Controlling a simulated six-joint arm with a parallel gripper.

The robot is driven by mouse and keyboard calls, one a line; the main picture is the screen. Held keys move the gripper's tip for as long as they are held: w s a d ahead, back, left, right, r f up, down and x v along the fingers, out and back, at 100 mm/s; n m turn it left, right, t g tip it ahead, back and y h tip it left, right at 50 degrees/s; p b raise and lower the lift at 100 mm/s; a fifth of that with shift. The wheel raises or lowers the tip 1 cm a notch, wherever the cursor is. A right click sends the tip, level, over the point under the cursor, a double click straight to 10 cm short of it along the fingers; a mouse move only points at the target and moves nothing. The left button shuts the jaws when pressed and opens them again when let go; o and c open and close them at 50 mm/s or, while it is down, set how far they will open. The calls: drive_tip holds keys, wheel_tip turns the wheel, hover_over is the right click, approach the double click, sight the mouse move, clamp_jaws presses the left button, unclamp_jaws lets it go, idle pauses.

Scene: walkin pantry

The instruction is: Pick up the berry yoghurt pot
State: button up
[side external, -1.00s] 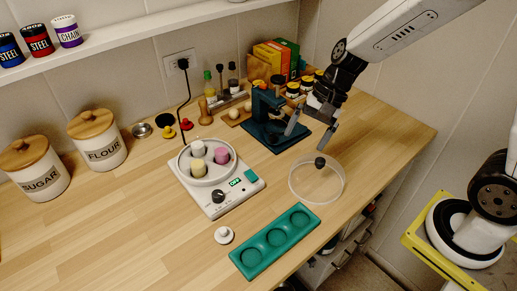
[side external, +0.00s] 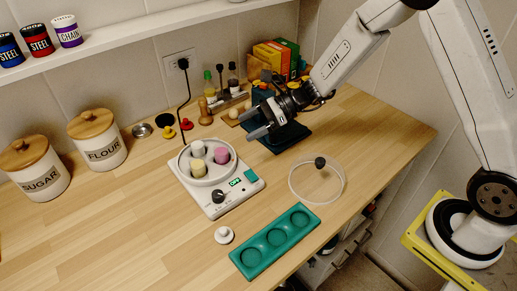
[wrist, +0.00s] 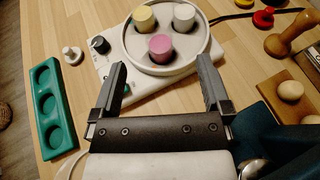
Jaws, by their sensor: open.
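The pink pot (side external: 222,155), which looks like the berry one, stands upright in the round bowl of a white yoghurt maker (side external: 216,204), with a white pot (side external: 198,149) and a pale yellow pot (side external: 198,168). My gripper (side external: 252,123) is open and empty, above and to the right of the bowl in the side view, pointing left. In the wrist view the pink pot (wrist: 161,48) shows centred between and beyond the fingertips, nearest me of the three pots. The yellow pot (wrist: 145,19) and white pot (wrist: 184,17) stand behind it.
A clear domed lid (side external: 317,183) with a black knob, a green three-hole tray (side external: 275,241) and a small white knobbed piece (side external: 224,235) lie in front. A dark teal device (side external: 288,138) stands under my gripper. Canisters (side external: 98,140) stand left.

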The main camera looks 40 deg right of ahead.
sight(224, 151)
drive_tip(key=shift+f, duration=1.8)
drive_tip(key=shift+a, duration=0.1)
drive_tip(key=shift+x, duration=1.25)
drive_tip(key=shift+a+f, duration=0.1)
drive_tip(key=shift+x, duration=2.45)
drive_tip(key=shift+s+f, duration=0.1)
drive_tip(key=shift+s, duration=0.1)
clamp_jaws()
